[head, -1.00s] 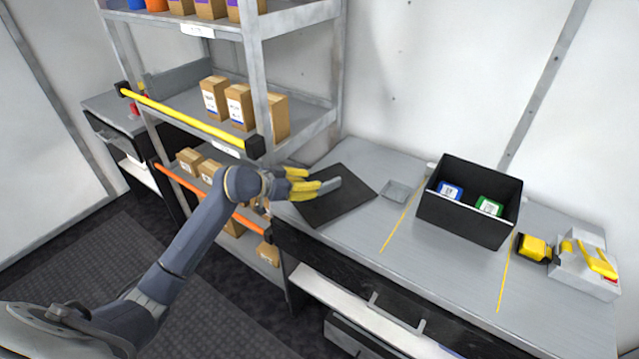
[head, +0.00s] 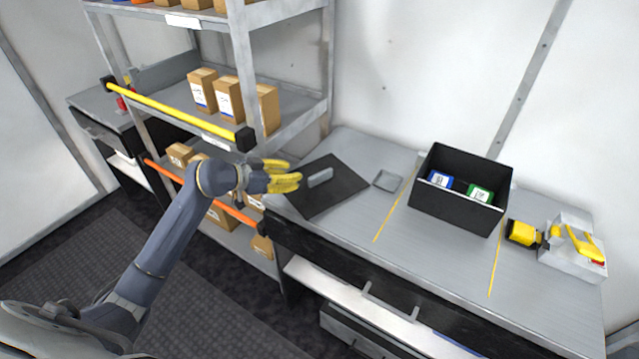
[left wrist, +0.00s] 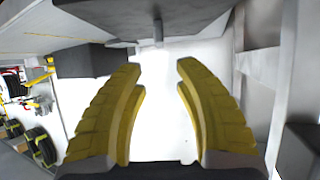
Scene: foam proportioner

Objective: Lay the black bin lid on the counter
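The black bin lid (head: 340,187) lies flat on the left part of the grey counter (head: 432,252), with its grey handle (head: 320,177) on top. My left gripper (head: 297,175) is just to the left of the handle, apart from it and empty. In the left wrist view its yellow fingers (left wrist: 160,80) are spread wide with nothing between them. The open black bin (head: 458,211) stands on the counter further right, holding a blue-labelled item (head: 440,180) and a green-labelled item (head: 479,194). My right gripper is not in view.
A small grey tray (head: 387,181) lies between lid and bin. Yellow lines mark the counter on both sides of the bin. A yellow-and-grey device (head: 572,246) stands at the right. A shelf rack with a yellow bar (head: 180,115) and cardboard boxes (head: 228,98) stands left, close to my arm.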

